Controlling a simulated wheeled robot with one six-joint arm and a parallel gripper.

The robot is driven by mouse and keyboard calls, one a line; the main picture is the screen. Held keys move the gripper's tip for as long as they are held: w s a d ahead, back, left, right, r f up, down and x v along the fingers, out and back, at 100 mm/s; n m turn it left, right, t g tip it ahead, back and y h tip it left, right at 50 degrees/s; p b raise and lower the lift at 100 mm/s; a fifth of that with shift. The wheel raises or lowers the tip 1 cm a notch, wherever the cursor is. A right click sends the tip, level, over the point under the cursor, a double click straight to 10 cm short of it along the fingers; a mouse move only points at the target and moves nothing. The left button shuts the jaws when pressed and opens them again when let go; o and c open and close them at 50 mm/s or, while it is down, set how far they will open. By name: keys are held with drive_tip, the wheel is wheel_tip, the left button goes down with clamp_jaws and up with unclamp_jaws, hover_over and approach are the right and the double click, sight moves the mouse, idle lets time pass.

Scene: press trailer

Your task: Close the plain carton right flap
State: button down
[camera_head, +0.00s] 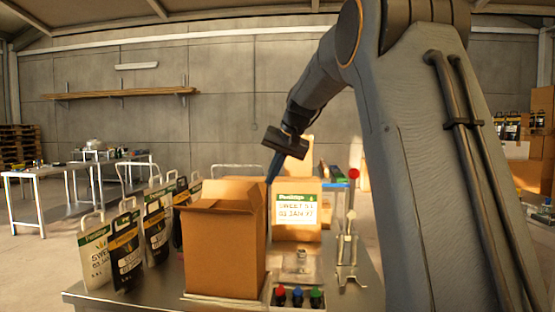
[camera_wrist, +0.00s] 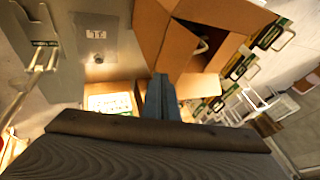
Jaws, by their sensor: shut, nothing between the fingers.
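The plain brown carton (camera_head: 222,255) stands upright on the metal table in the head view. Its top is at least partly open, with flaps (camera_head: 222,195) raised around the rim. In the wrist view the carton (camera_wrist: 150,35) is at the top centre, its dark inside showing between flaps (camera_wrist: 228,12). My gripper (camera_head: 270,182) is shut and empty, pointing down at the carton's upper right edge. It also shows in the wrist view (camera_wrist: 161,85), close to the carton's rim. I cannot tell whether the fingertips touch the right flap.
A labelled carton (camera_head: 297,228) stands behind and right. Several printed bags (camera_head: 125,248) line the table's left. A metal stand with a red knob (camera_head: 352,175) is at right. The air above the carton's left is free.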

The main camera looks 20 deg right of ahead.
sight(254, 190)
drive_tip(key=shift+w+a+f+p, duration=0.25)
drive_tip(key=shift+w+a, duration=0.1)
drive_tip(key=shift+a, duration=0.2)
drive_tip(key=shift+w+a+f+p, duration=0.2)
drive_tip(key=shift+w+a, duration=0.1)
drive_tip(key=shift+a, duration=0.25)
drive_tip(key=shift+w+a+f+p, duration=0.15)
drive_tip(key=shift+w+a+p, duration=0.15)
drive_tip(key=shift+a, duration=0.25)
drive_tip(key=shift+w+a, duration=0.1)
